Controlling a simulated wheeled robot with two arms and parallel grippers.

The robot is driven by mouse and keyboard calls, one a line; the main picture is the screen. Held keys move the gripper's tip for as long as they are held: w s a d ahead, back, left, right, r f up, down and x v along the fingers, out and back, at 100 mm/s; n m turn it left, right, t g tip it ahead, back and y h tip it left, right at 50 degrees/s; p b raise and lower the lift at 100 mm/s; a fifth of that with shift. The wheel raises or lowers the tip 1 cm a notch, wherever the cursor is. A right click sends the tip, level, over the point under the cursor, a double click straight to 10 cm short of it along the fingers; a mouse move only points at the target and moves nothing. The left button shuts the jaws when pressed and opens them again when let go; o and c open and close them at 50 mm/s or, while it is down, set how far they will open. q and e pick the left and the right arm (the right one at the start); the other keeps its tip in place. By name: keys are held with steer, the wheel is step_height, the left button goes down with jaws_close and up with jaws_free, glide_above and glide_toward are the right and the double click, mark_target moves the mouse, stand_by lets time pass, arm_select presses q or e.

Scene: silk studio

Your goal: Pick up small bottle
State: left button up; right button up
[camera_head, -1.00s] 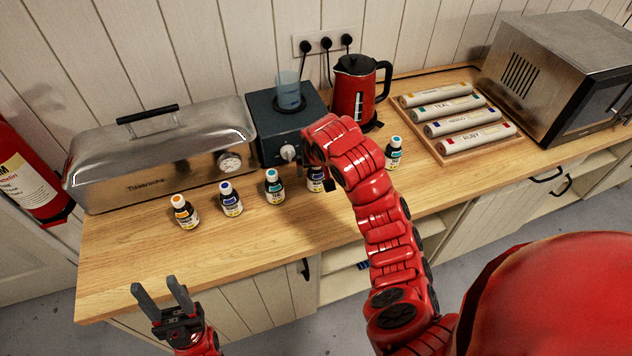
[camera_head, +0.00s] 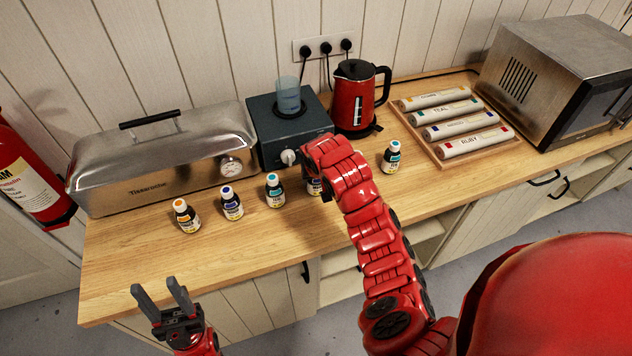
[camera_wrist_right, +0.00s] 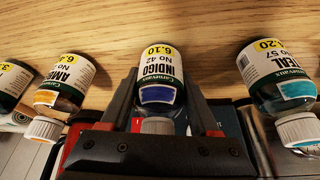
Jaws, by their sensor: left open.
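My left gripper (camera_head: 160,290) is open and empty before the counter.
Behind the row stand a steel box (camera_head: 165,165), a dark appliance (camera_head: 285,130) with a clear cup, and a red kettle (camera_head: 353,98). A tray (camera_head: 440,155) of labelled rolls and a microwave (camera_head: 560,70) are at right. The counter's front (camera_head: 180,262) is clear.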

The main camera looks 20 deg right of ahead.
jaws_close()
